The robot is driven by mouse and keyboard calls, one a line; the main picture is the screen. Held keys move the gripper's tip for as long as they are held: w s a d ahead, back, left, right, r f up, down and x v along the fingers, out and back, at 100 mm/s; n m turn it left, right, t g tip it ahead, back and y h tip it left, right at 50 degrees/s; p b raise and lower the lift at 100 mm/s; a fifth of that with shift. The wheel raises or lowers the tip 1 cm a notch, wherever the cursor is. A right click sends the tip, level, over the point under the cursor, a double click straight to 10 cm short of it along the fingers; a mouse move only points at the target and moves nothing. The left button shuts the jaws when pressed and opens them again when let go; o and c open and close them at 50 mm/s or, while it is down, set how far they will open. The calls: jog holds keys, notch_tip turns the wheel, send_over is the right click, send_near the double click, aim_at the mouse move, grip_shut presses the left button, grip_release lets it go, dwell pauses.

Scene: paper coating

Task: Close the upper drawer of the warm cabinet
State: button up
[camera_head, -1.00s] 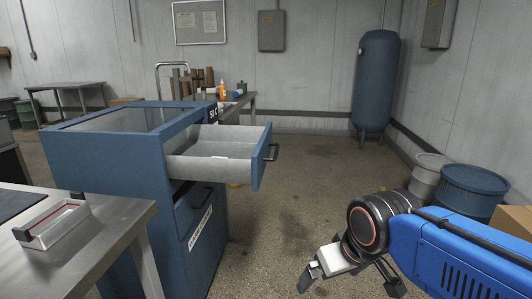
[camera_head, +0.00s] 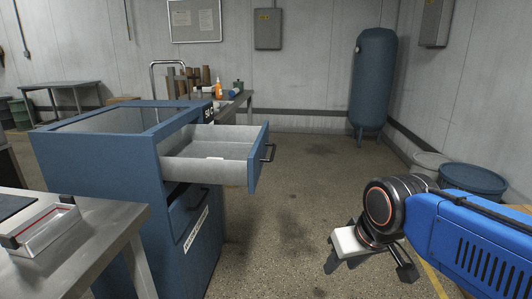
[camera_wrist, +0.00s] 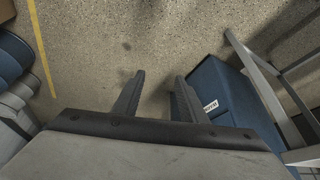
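The blue warm cabinet (camera_head: 95,170) stands at the left in the head view. Its upper drawer (camera_head: 215,148) is pulled out to the right, with a grey inside and a dark handle (camera_head: 268,152) on its blue front. A small pale item (camera_head: 214,158) seems to lie in it. A lower drawer front (camera_head: 188,212) below it looks shut. My gripper (camera_head: 368,272) is to the right of the drawer, well apart from it, pointing down over the floor. In the wrist view its two fingers (camera_wrist: 155,95) are spread with only floor between them. The cabinet (camera_wrist: 215,95) also shows there at the right.
A metal table (camera_head: 80,250) with a tray (camera_head: 42,228) stands at the front left. A workbench (camera_head: 235,103) with bottles is behind the cabinet. A blue tank (camera_head: 373,85) and drums (camera_head: 473,180) stand at the right. The floor between cabinet and arm is clear.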

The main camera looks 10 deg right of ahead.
jog(key=shift+y, duration=0.3)
jog(key=w+r, duration=0.1)
jog(key=w, duration=0.1)
jog(key=w+r, duration=0.2)
jog(key=w+a+r, duration=0.1)
jog(key=w, duration=0.1)
jog(key=shift+r, duration=0.25)
grip_shut()
jog(key=w+a+r+m+t+y, duration=0.1)
jog(key=w+r, duration=0.4)
jog(key=w, duration=0.5)
jog(key=w+a+r+m+y, duration=0.1)
jog(key=w+r, duration=0.4)
jog(key=w, duration=0.5)
jog(key=w+a+r+m+t+y, duration=0.1)
jog(key=w+r, duration=0.3)
jog(key=w, duration=0.6)
jog(key=x, duration=1)
jog(key=shift+w, duration=0.3)
